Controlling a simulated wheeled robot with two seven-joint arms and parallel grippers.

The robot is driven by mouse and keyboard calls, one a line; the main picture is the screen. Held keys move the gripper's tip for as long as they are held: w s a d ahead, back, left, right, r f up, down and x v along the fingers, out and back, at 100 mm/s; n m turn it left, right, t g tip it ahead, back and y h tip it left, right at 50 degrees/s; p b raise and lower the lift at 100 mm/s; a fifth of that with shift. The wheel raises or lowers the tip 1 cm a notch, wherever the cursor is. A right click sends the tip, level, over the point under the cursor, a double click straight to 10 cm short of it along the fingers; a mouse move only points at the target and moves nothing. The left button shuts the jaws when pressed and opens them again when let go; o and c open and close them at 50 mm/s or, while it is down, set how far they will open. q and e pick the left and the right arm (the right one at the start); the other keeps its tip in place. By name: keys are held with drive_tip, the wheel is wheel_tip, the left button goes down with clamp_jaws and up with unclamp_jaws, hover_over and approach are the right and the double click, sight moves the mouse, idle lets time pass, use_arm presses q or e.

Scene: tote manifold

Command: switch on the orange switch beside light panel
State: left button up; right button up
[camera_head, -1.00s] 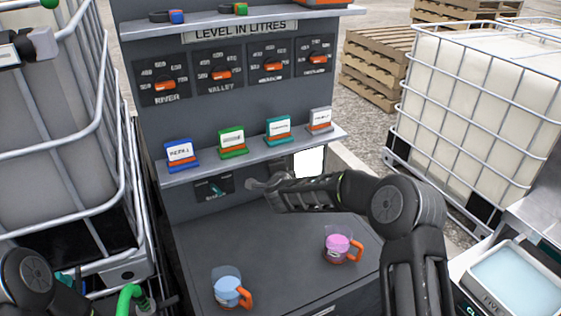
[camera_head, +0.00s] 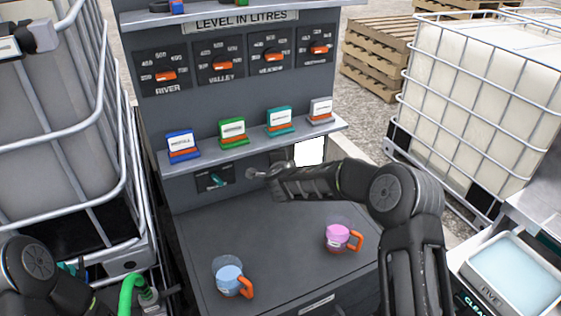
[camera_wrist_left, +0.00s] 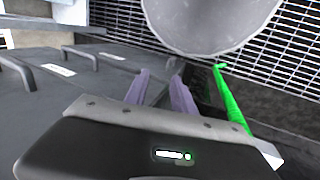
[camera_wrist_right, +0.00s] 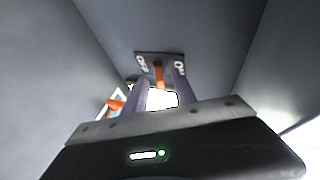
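The orange switch (camera_wrist_right: 158,72) is a small lever on a dark plate with white lettering, seen in the right wrist view. My right gripper (camera_wrist_right: 162,89) is open, with its fingertips apart and pointing toward the switch; contact cannot be told. A bright white light panel (camera_wrist_right: 162,99) shows between the fingers, and in the head view (camera_head: 309,152) beneath the shelf. The orange switch is not discernible in the head view. In that view my right gripper (camera_head: 259,172) is under the shelf. My left gripper (camera_wrist_left: 160,92) is open and empty beside a large pale rounded object.
A shelf (camera_head: 250,146) with several coloured label holders overhangs the work space. A teal switch (camera_head: 216,180) sits below it. A blue-filled jug (camera_head: 228,279) and a pink-filled jug (camera_head: 338,236) stand on the grey counter (camera_head: 275,245). Caged tanks flank the cabinet.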

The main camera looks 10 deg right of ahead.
drive_tip(key=shift+s, duration=0.15)
drive_tip(key=b+v, duration=0.2)
drive_tip(key=v, duration=0.5)
drive_tip(key=shift+s, duration=0.25)
drive_tip(key=shift+r, duration=0.1)
